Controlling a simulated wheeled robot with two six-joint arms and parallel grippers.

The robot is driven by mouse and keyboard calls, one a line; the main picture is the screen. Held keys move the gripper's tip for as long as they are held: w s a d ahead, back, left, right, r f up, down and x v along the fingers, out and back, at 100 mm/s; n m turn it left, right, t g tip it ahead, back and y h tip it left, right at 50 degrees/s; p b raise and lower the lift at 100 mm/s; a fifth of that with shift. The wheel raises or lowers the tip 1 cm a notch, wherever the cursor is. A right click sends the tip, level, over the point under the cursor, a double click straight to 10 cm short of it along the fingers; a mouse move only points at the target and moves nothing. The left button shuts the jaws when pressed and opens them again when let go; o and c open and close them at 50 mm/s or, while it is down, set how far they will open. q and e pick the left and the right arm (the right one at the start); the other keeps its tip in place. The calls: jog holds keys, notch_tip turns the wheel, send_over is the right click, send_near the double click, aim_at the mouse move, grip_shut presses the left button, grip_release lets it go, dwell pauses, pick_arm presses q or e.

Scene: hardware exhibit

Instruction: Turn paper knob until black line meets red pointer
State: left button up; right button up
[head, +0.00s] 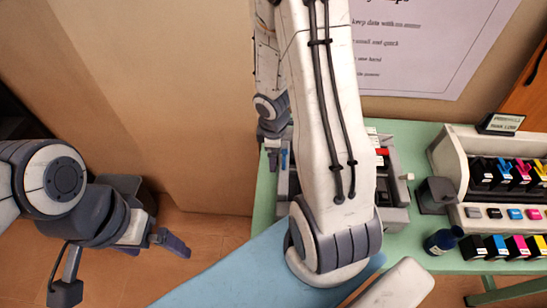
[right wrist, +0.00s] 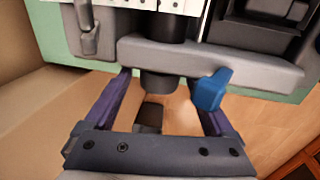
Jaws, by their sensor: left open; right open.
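A grey machine stands on the green table in the head view, mostly hidden behind my right arm; its right part (head: 397,190) shows. In the right wrist view its grey body (right wrist: 255,68) fills the top. A dark round knob (right wrist: 160,86) sticks out from the machine there. My right gripper (right wrist: 166,94) is open, its fingers on either side of the knob with gaps. I cannot make out a black line on it. A small red part (head: 381,152) shows on the machine; I cannot tell if it is the pointer. My left gripper (head: 158,243) is open and empty, away from the table.
A blue lever (right wrist: 211,90) sits close to my right gripper's right finger. A brown wall is behind.

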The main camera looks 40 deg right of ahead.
jog(key=c, duration=1.4)
jog(key=p, duration=0.9)
jog(key=shift+w+d+r+g+y, duration=0.1)
jog(key=shift+w+r+g+y, duration=0.2)
jog(key=shift+g+y, duration=0.1)
jog(key=shift+f+p, duration=0.25)
jog(key=shift+p, duration=0.1)
jog(key=o, duration=1.4)
jog(key=shift+s, duration=0.15)
